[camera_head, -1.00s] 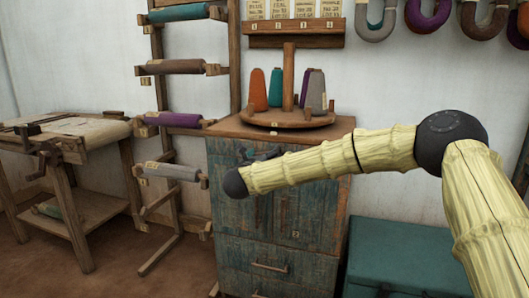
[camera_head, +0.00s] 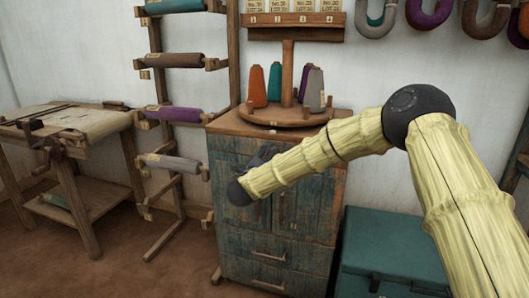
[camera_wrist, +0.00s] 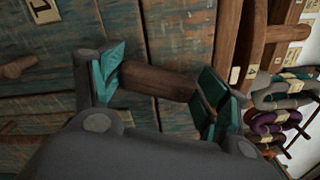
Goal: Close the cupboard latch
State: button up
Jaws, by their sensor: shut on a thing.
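The cupboard (camera_head: 300,258) is a weathered blue-green wooden cabinet with a pair of doors above and drawers below. My gripper (camera_wrist: 158,84) is at the upper part of its front in the wrist view. Its two teal-padded fingers are shut on a brown wooden bar that looks like the latch (camera_wrist: 152,80), one finger at each end of it. In the head view my gripper (camera_head: 265,156) is a small dark shape by the doors, and my arm hides the latch there. I cannot tell from these frames whether the latch is across the door seam.
A round rack with thread cones (camera_head: 315,90) stands on the cupboard. A teal chest (camera_head: 390,245) is at its right. A roller rack (camera_head: 172,115) and a wooden bench (camera_head: 75,122) stand to the left. Yarn skeins (camera_head: 430,15) hang on the wall. Brown floor lies open at front left.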

jog(key=shift+s+d+f+n+p, duration=0.1)
jog(key=shift+d+n+p, duration=0.1)
jog(key=shift+n+p, duration=0.75)
jog(key=shift+d+f+n+p, duration=0.15)
jog(key=shift+n+p, duration=0.35)
jog(key=shift+n, duration=0.85)
jog(key=o, duration=1)
jog(key=shift+s, duration=0.1)
jog(key=v, duration=1.1)
jog(key=shift+s+a, duration=0.15)
jog(key=shift+s, duration=0.2)
